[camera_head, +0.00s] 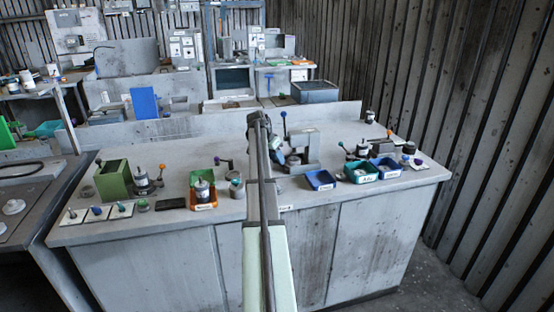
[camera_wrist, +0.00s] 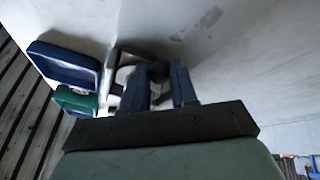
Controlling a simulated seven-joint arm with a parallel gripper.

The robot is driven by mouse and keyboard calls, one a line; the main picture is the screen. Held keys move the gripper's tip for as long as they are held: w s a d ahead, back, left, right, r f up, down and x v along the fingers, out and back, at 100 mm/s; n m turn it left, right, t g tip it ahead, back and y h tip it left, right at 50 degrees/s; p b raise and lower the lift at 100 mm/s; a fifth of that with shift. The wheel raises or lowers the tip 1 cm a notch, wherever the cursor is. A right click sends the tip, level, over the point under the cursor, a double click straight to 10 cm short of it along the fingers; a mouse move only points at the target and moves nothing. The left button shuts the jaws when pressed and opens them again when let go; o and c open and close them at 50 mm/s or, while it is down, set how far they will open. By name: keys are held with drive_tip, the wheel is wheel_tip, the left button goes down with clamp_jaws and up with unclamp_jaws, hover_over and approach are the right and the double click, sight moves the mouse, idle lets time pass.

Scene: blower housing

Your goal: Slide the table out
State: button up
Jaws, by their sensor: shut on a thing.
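A grey L-shaped fixture (camera_head: 306,148) stands mid-bench in the head view, with a small round part at its foot. Which piece of it is the sliding table I cannot make out. My gripper (camera_head: 275,141) is at the fixture's left side, partly hidden by my own arm. In the wrist view, the two blue fingers of my gripper (camera_wrist: 158,68) are shut on a dark round knob (camera_wrist: 158,72). A grey piece of the fixture (camera_wrist: 124,62) shows just left of the fingers. The knob's link to the fixture is hidden.
A blue tray (camera_head: 320,181) sits close right of the fixture, then a green tray (camera_head: 360,173) and another blue tray (camera_head: 386,169). A blue-knobbed lever (camera_head: 285,115) stands behind my gripper.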

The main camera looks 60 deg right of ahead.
clamp_jaws()
drive_tip(key=w+a, duration=0.9)
drive_tip(key=o, duration=0.7)
unclamp_jaws()
drive_tip(key=shift+c, duration=0.2)
drive_tip(key=v, duration=1.3)
drive_tip(key=shift+r, duration=0.35)
